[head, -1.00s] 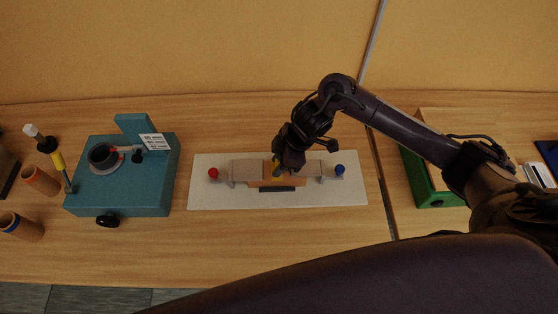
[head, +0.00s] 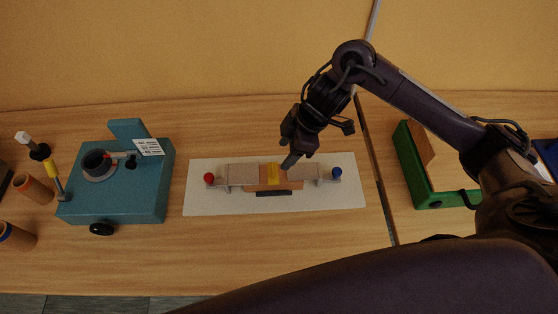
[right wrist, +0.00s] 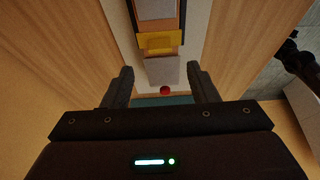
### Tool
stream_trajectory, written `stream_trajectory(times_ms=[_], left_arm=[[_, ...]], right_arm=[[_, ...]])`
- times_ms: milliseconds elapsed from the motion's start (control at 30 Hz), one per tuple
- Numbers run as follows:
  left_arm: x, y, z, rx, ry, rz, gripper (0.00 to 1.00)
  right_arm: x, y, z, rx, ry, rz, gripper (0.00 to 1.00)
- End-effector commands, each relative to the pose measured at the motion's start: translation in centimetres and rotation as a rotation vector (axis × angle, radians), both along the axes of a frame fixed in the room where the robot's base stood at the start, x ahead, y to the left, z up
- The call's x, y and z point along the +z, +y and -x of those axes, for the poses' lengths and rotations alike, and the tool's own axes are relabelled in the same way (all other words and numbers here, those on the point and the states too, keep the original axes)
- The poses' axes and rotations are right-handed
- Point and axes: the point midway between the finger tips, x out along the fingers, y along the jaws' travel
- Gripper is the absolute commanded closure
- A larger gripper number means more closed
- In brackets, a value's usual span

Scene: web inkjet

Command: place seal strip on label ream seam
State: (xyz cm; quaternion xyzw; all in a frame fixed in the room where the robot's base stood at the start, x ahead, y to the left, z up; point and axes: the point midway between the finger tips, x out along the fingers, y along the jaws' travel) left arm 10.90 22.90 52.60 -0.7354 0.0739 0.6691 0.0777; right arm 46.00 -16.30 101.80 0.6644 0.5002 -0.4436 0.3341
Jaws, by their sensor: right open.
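The yellow seal strip (head: 273,173) lies across the middle of the label ream, over the place where its grey-beige left part (head: 242,174) and right part (head: 303,171) come together above an orange-brown block. The strip also shows in the right wrist view (right wrist: 158,42), flat and with nothing holding it. My right gripper (head: 290,163) is open and empty, above and just right of the strip. In the right wrist view its fingers (right wrist: 161,72) stand wide apart, clear of the strip. My left gripper is not in view.
A white mat (head: 210,205) lies under the ream fixture, with a red knob (head: 209,178) at left and a blue knob (head: 336,172) at right. A teal machine (head: 120,190) stands at left, brown rolls beyond it. A green tray (head: 411,170) stands at right.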

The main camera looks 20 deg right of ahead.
Motion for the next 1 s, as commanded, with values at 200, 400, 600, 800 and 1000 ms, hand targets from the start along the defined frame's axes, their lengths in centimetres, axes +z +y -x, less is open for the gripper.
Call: stream_trajectory(times_ms=[200,400,600,800,1000], left_arm=[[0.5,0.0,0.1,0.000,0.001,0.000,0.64],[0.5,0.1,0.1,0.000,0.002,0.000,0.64],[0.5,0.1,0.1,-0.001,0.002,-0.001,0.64],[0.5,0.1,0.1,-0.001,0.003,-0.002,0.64],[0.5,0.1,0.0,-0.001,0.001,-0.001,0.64]], right_arm=[[3.2,-1.3,0.3,0.000,-0.002,0.003,0.47],[3.9,-1.6,0.5,-0.001,0.001,0.002,0.47],[3.9,-1.6,0.5,-0.001,0.002,0.001,0.47],[3.9,-1.6,0.5,-0.001,0.002,0.001,0.47],[3.9,-1.5,0.5,-0.001,0.002,0.001,0.47]])
